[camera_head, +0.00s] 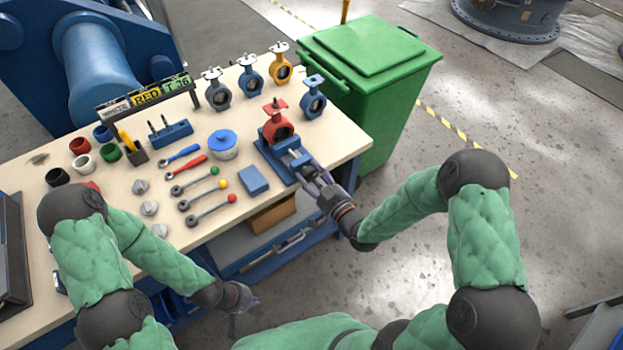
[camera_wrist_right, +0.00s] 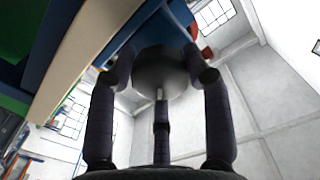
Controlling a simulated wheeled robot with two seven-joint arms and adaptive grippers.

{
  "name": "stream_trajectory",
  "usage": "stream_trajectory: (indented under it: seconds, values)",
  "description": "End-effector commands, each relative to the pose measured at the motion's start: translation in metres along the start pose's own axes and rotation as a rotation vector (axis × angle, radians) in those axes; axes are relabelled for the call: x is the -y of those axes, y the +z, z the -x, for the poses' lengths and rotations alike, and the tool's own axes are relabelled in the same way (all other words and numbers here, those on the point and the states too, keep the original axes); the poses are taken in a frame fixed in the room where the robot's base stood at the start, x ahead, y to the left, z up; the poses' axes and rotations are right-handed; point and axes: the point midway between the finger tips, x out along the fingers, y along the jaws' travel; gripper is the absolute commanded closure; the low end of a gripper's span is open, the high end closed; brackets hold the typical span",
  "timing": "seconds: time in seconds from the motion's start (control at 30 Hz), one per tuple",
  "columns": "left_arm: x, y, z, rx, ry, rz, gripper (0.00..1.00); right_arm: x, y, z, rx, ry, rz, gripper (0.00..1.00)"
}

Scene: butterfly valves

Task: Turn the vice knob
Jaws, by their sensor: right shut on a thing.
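The blue vice (camera_head: 283,158) sits at the right front edge of the workbench and holds a red butterfly valve (camera_head: 277,127). My right gripper (camera_head: 317,180) is at the front end of the vice. In the right wrist view its fingers (camera_wrist_right: 160,85) are closed around a dark round knob (camera_wrist_right: 160,70), the vice knob. In the head view the fingers hide most of this knob. My left gripper (camera_head: 238,304) hangs in front of the bench, away from the vice and holding nothing that I can see. Its finger opening is too small to tell.
The workbench (camera_head: 330,150) carries several other valves (camera_head: 250,76), wrenches (camera_head: 195,185), a blue-lidded pot (camera_head: 223,143) and a blue box (camera_head: 253,180). A green bin (camera_head: 375,75) stands at its right end.

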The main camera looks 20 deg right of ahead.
Motion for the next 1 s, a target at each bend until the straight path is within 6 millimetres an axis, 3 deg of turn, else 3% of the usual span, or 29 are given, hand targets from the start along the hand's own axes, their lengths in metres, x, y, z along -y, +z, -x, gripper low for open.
stream_trajectory:
  seconds: [0.5,1.0]
  values:
    - [0.010,-0.001,-0.029,0.000,0.000,0.000,1.00,-0.001,-0.005,-0.002,-0.017,0.004,0.428,0.83]
    - [0.012,-0.001,-0.034,0.000,0.000,0.000,1.00,0.000,-0.007,-0.002,-0.018,0.003,0.572,0.83]
